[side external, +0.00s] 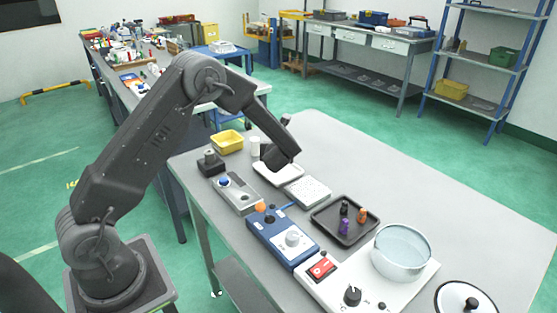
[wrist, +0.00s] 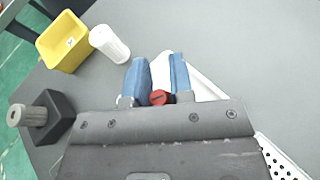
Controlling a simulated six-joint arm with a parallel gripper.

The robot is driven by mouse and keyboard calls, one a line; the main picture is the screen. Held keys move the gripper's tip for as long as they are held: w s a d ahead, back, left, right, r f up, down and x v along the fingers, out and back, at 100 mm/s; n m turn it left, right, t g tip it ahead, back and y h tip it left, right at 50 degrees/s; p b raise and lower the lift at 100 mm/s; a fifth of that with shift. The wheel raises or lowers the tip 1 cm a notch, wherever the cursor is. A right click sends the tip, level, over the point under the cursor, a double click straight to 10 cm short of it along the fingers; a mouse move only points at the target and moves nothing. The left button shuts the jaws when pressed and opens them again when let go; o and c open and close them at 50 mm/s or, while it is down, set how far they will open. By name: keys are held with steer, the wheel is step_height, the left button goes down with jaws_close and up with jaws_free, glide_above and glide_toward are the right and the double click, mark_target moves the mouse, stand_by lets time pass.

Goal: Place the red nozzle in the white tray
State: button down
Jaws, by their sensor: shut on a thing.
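The red nozzle (wrist: 158,97) shows in the wrist view between the two blue fingers of my gripper (wrist: 157,72), which is shut on it. The white tray (wrist: 205,82) lies behind and to the right of the fingers there, partly hidden by them. In the side view my gripper (side external: 271,160) hangs over the far left part of the white tray (side external: 283,180). The red nozzle is hidden in that view. I cannot tell how high it is above the tray.
A yellow bin (side external: 227,141) and a white cylinder (side external: 255,147) stand near the tray. A perforated white block (side external: 308,191) lies close by. A glass bowl (side external: 401,252) stands at the right.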

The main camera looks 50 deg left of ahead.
steer(key=shift+w+d+f, duration=0.1)
steer(key=shift+f, duration=1.95)
steer(key=shift+f, duration=0.15)
steer(key=c, duration=1)
jaws_free()
steer(key=shift+f, duration=0.15)
